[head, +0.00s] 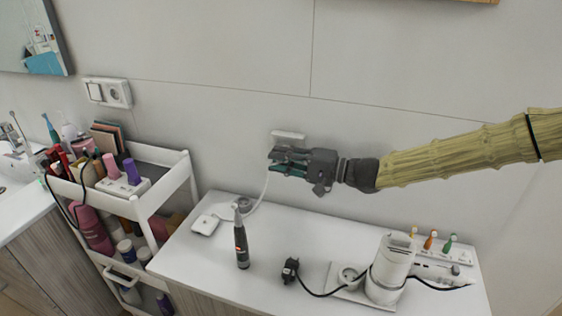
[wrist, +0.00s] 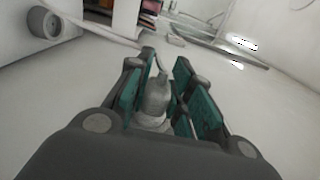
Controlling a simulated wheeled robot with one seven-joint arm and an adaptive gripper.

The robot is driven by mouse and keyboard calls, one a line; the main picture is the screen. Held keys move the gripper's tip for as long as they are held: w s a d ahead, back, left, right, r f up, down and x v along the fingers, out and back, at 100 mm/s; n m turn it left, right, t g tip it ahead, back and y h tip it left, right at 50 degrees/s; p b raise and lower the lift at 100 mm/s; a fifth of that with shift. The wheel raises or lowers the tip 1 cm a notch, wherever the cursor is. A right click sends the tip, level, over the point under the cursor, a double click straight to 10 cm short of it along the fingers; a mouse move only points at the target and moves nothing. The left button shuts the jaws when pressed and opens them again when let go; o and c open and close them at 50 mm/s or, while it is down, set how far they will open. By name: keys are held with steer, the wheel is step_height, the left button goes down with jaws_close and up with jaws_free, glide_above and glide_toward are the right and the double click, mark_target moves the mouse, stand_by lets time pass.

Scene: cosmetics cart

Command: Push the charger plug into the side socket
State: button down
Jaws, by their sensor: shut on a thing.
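The gripper points left, close to the wall and above the countertop. A white socket plate (head: 288,134) is on the wall just behind and above the fingers. Its lower part is hidden by the gripper, and I cannot tell whether the plug touches it.
The white countertop (head: 210,268) holds a white flat box (head: 205,225), a dark upright toothbrush (head: 241,245), a black plug (head: 290,268) and a white device (head: 392,265). A loaded cart (head: 172,185) stands left. A switch-and-socket plate (head: 108,92) is on the wall above it.

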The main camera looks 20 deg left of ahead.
steer(key=shift+w, duration=0.25)
steer(key=c, duration=1.2)
jaws_free()
steer(key=shift+s+d, duration=0.15)
steer(key=shift+d, duration=2.85)
steer(key=shift+s+d, duration=0.1)
steer(key=shift+d, duration=2.9)
